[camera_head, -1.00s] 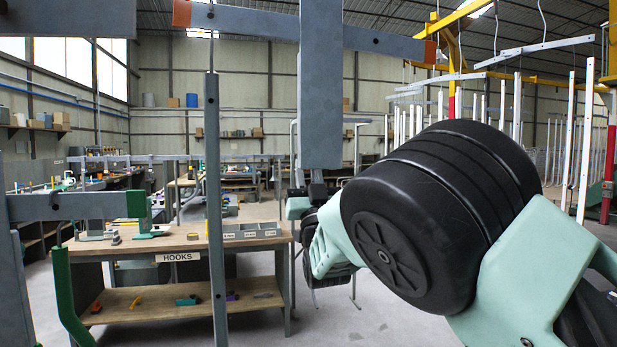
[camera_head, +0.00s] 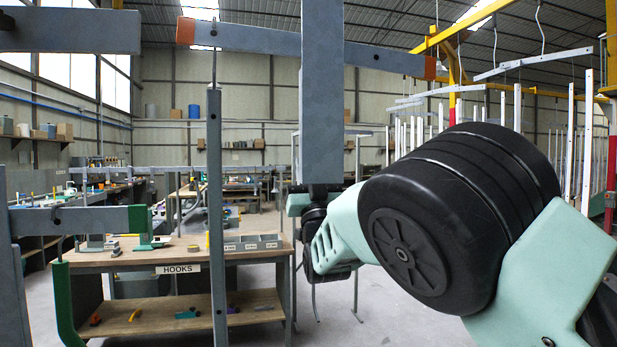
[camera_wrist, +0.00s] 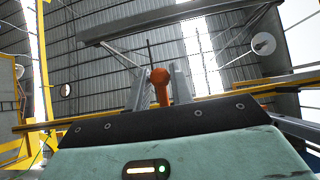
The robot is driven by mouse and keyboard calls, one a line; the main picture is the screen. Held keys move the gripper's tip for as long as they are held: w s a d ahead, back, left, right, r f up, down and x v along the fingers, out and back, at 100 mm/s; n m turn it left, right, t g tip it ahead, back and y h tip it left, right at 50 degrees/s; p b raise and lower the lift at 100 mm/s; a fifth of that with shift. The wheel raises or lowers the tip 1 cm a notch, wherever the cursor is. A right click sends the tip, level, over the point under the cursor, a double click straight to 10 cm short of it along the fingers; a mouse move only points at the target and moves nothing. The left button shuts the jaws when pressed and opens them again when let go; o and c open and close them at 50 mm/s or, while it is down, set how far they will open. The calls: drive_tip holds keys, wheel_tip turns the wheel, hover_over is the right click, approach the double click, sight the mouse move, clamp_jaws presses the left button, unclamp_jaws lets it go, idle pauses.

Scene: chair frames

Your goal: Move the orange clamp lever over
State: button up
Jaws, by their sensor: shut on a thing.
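The orange clamp lever (camera_wrist: 161,92) shows in the middle of the wrist view, with its rounded end up. My gripper (camera_wrist: 158,77) has its two grey fingers on either side of the lever and is shut on it. In the head view my arm reaches to just below a grey hanging upright (camera_head: 322,100). There the fingertips and the lever are hidden or too small to make out.
A grey crossbeam with orange ends (camera_head: 262,38) meets the upright. A thin grey post (camera_head: 216,200) hangs at left of centre. A workbench labelled HOOKS (camera_head: 178,268) stands behind. Another grey beam with a green end (camera_head: 75,220) is at the left.

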drive_tip(key=shift+r, duration=0.25)
drive_tip(key=shift+r+b, duration=0.3)
drive_tip(key=shift+r, duration=0.2)
drive_tip(key=o, duration=0.8)
drive_tip(key=shift+o, duration=0.2)
